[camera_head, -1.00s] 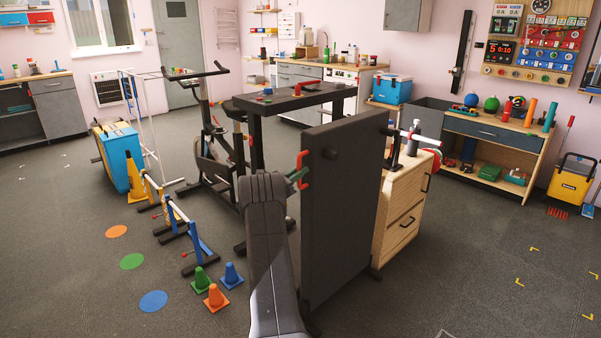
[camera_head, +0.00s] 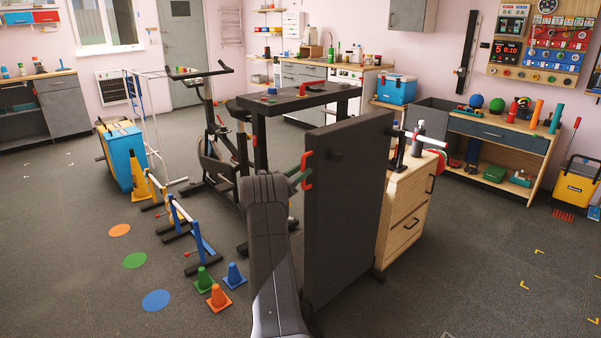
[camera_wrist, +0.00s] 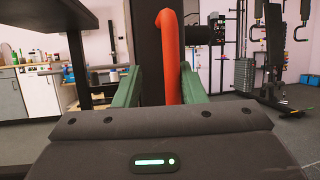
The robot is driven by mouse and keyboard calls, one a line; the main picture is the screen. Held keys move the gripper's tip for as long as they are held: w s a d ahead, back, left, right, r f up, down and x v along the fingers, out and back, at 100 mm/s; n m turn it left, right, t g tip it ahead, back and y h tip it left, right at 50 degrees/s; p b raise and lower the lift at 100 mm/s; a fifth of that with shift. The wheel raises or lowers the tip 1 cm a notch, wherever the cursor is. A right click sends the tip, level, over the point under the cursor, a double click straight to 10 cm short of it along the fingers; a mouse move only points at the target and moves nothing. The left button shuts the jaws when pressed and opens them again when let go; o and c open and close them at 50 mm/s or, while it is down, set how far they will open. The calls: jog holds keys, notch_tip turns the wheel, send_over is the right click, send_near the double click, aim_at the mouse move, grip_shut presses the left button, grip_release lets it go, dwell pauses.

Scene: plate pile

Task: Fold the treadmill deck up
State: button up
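The treadmill deck (camera_head: 345,215) is a dark flat panel standing nearly upright in the middle of the head view. A red handle (camera_head: 307,170) sits on its left edge. The treadmill's frame with its console top (camera_head: 285,101) stands behind it. My gripper (camera_head: 300,178) has green fingers at the handle. In the wrist view, the red handle (camera_wrist: 171,60) runs between the two green fingers of my gripper (camera_wrist: 160,85). The fingers stand apart, with a gap visible on the handle's left. The right finger is close to the handle; contact is unclear.
A wooden drawer cabinet (camera_head: 405,215) stands close behind the deck's right side. An exercise bike (camera_head: 212,140) is at the back left. Small hurdles (camera_head: 185,225) and several cones (camera_head: 218,298) are on the floor to the left. Floor at the right is clear.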

jog(key=shift+f, duration=0.1)
jog(key=v, duration=1.3)
jog(key=shift+s+a+f, duration=0.15)
jog(key=shift+s+a, duration=0.05)
jog(key=shift+a, duration=0.1)
jog(key=x, duration=1.4)
jog(key=shift+s+d, duration=0.1)
jog(key=shift+s, duration=0.05)
